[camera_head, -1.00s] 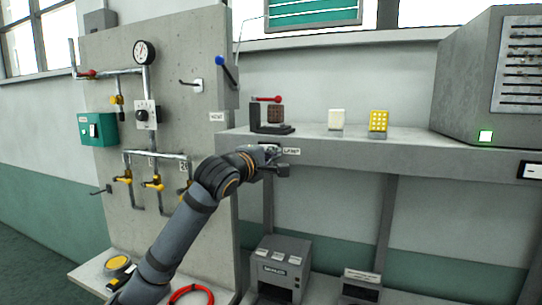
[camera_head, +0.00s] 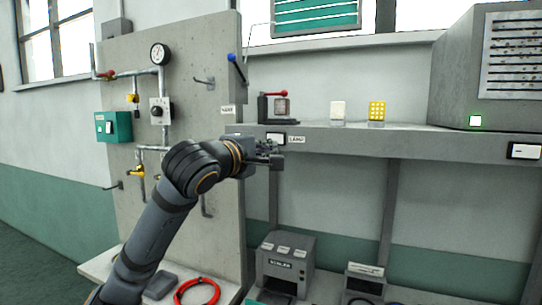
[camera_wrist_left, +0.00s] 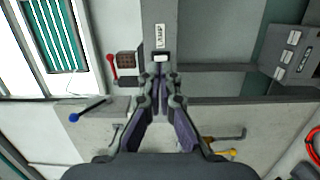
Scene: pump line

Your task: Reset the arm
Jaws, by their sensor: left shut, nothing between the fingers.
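My left arm (camera_head: 160,225) reaches up from the lower left. Its left gripper (camera_head: 276,157) is shut and empty, in front of the shelf's front edge. In the left wrist view the shut fingertips (camera_wrist_left: 161,72) are close below a small white switch (camera_wrist_left: 161,58) with a LAMP label (camera_wrist_left: 160,36). I cannot tell whether they touch it. In the head view the switch (camera_head: 276,138) shows just above the gripper, beside its label (camera_head: 297,139). My right gripper is not in view.
A concrete pipe panel (camera_head: 190,90) with a gauge (camera_head: 160,53) and a blue-tipped lever (camera_head: 236,66) stands left. A red-handled device (camera_head: 276,105) and a grey cabinet (camera_head: 490,65) are on the shelf (camera_head: 420,142). A grey machine (camera_head: 285,262) stands below.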

